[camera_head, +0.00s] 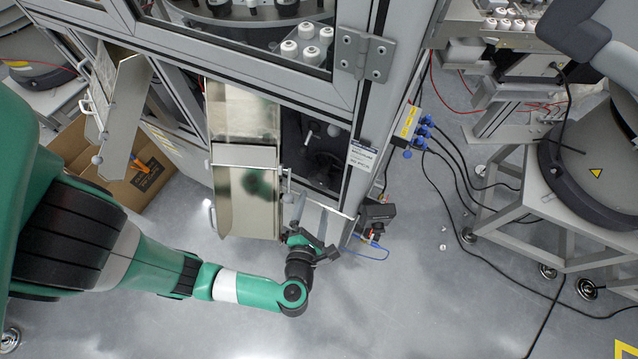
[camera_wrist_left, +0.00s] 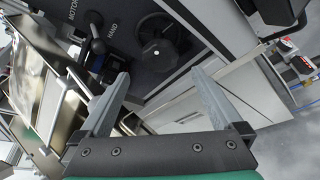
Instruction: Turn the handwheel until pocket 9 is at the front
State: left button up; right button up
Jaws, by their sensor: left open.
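The handwheel (camera_wrist_left: 158,47) is a dark round wheel on a dark panel in the left wrist view. In the head view the recess under the machine window is dark and the wheel is hard to make out. My left gripper (camera_wrist_left: 158,73) is open and empty, its two fingers pointing towards the wheel and apart from it. In the head view my left gripper (camera_head: 311,213) is just outside the recess. Pocket numbers are not readable. My right gripper is not in view.
A shiny open metal door (camera_head: 247,195) hangs left of the recess, close to my left gripper. White caps (camera_head: 307,43) show behind the window frame. A dark box (camera_head: 377,213) with a blue cable stands right of the gripper. The floor in front is mostly clear.

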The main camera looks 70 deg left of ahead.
aim_at(319, 184)
pick_arm(q)
jog(key=b+x, duration=0.1)
jog(key=x, duration=0.8)
jog(key=shift+b, duration=0.35)
jog(key=c, duration=1.2)
